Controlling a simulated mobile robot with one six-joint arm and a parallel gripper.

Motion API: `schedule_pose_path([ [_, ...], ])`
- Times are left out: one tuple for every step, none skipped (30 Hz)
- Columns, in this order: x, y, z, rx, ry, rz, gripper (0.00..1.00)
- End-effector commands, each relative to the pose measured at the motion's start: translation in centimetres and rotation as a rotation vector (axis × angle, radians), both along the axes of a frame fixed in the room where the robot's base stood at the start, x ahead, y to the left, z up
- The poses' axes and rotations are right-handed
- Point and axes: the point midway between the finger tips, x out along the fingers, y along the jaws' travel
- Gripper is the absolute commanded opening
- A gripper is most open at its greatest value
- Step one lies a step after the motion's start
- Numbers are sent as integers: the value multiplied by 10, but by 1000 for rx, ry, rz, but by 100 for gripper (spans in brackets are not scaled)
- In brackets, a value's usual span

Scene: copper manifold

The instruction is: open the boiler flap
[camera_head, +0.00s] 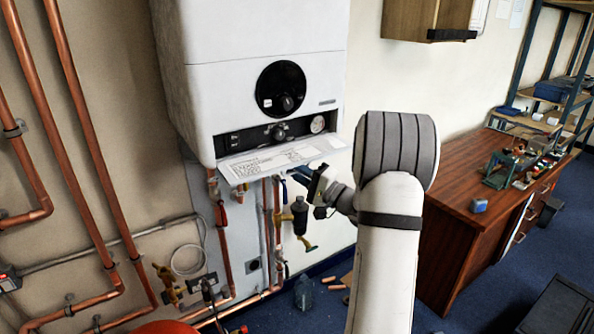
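The white boiler (262,95) hangs on the wall left of centre. Its flap (270,160) is folded down and outward at the bottom, with a printed sheet on its inner face. The control panel above it, with knobs and a round gauge, is exposed. My gripper (305,175) is at the flap's lower right edge, seen small and side-on. Whether its fingers touch the flap, and how far apart they are, I cannot tell. My arm hides part of the wall to the right.
Copper pipes (85,130) run down the wall at left, and more pipes and valves (300,215) hang under the boiler. A wooden desk (455,215) with tools stands at right. A wall cabinet (425,18) is above. Blue floor shows between desk and wall.

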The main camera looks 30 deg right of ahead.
Motion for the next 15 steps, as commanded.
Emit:
schedule_pose_path([
  [0, 0, 0, 0, 0, 0, 18],
  [0, 0, 0, 0, 0, 0, 18],
  [0, 0, 0, 0, 0, 0, 18],
  [0, 0, 0, 0, 0, 0, 17],
  [0, 0, 0, 0, 0, 0, 14],
  [0, 0, 0, 0, 0, 0, 11],
  [0, 0, 0, 0, 0, 0, 9],
  [0, 0, 0, 0, 0, 0, 6],
  [0, 0, 0, 0, 0, 0, 3],
  [0, 0, 0, 0, 0, 0, 1],
  [0, 0, 0, 0, 1, 0, 0],
  [0, 0, 0, 0, 1, 0, 0],
  [0, 0, 0, 0, 1, 0, 0],
  [0, 0, 0, 0, 1, 0, 0],
  [0, 0, 0, 0, 1, 0, 0],
])
